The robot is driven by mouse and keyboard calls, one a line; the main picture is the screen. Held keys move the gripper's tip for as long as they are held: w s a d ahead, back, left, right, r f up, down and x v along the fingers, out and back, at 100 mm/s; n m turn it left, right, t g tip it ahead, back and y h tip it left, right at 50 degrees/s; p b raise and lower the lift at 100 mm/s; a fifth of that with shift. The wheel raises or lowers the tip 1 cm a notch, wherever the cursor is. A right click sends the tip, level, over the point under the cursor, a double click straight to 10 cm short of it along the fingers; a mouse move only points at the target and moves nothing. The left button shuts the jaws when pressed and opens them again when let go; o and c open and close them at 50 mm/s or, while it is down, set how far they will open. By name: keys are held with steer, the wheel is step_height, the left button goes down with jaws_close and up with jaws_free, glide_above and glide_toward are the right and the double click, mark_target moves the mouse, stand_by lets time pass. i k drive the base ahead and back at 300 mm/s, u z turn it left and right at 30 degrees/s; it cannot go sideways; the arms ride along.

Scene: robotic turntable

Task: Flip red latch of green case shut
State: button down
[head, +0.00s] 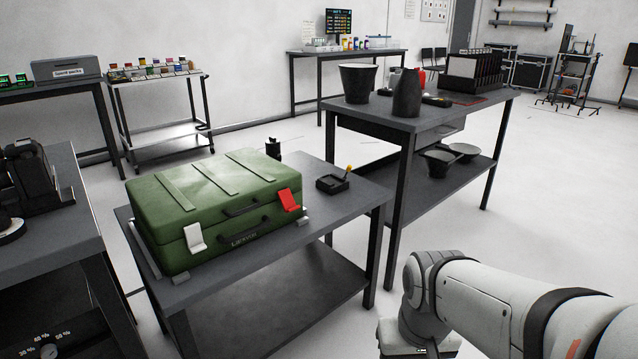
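The green case (215,205) stands with its lid down on a grey table (255,264) left of centre. Its front faces me, with a dark handle (245,236) in the middle. The red latch (289,201) is on the right of the front and stands out at a tilt from the case. A white latch (194,238) is on the left of the front. My arm comes in at the lower right, well apart from the case. My gripper is not in view.
A taller table (408,118) behind right holds a dark bucket (358,82), a dark jug (407,92) and a rack (472,72). Another bench (75,215) stands at left. The floor at right is clear.

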mark_target(286, 197)
steer(key=i, duration=1.35)
steer(key=u, duration=0.65)
steer(key=k, duration=0.9)
steer(key=u, duration=0.2)
steer(key=i, duration=0.9)
steer(key=z, duration=0.1)
